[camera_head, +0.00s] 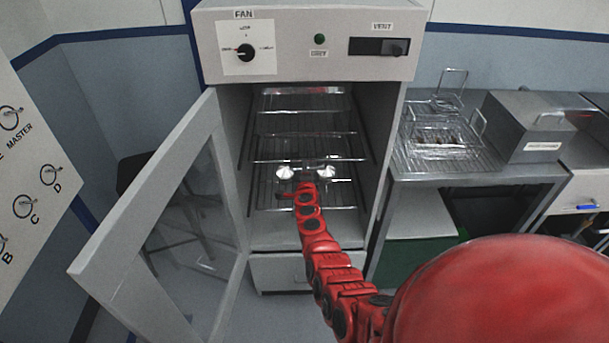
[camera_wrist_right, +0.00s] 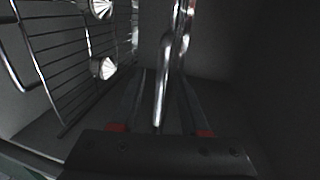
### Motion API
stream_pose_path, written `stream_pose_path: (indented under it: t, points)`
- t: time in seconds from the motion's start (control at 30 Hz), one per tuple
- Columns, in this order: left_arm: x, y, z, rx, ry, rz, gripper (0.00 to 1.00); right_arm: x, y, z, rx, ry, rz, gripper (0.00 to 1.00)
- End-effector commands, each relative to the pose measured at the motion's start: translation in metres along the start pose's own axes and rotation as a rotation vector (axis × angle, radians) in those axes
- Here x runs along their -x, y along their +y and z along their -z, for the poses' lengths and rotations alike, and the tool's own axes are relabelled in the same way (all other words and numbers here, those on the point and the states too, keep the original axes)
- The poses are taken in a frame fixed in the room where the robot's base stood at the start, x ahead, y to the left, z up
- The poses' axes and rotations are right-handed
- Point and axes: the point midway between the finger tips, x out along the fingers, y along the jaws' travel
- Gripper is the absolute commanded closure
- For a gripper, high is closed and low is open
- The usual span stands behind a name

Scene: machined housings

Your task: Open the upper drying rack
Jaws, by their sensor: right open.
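The drying cabinet (camera_head: 228,150) stands open, with several wire racks inside. The upper drying rack (camera_head: 305,111) is near the top, its front bar across the opening. Another rack's front bar (camera_head: 275,161) is below it. My right gripper (camera_head: 305,183) is inside the cabinet, low in front of the racks. In the right wrist view its open fingers (camera_wrist_right: 162,78) lie on either side of a shiny metal bar (camera_wrist_right: 163,85); I cannot tell which rack the bar belongs to, or whether it is touched. My left gripper is not in view.
The cabinet door (camera_head: 150,210) is swung open to the left. Two round shiny pieces (camera_head: 284,172) are at the lower rack; they also show in the wrist view (camera_wrist_right: 103,68). A bench (camera_head: 480,172) with wire baskets and a metal box (camera_head: 528,127) stands right.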

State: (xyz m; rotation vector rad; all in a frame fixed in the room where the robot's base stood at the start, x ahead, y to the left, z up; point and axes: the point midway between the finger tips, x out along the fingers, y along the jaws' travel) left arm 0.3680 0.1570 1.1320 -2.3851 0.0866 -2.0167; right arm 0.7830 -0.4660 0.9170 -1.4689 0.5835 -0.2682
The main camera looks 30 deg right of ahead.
Motion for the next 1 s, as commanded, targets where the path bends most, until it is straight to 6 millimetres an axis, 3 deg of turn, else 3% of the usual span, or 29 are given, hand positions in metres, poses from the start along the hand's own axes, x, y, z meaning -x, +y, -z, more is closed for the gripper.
stream_pose_path:
  t: [0.4, 0.43, 0.67, 1.0]
  points:
    - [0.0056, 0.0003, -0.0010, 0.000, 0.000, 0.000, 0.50, -0.0069, -0.0003, 0.0001, -0.001, 0.001, -0.001, 0.55]
    - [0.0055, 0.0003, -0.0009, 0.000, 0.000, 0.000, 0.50, -0.0069, -0.0003, 0.0001, -0.002, 0.001, -0.001, 0.57]
    - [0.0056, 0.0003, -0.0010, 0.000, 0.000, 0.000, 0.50, -0.0068, -0.0004, 0.0001, -0.001, 0.000, -0.001, 0.98]
    - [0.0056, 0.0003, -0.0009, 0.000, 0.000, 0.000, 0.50, -0.0068, -0.0001, 0.0001, -0.001, 0.000, -0.001, 1.00]
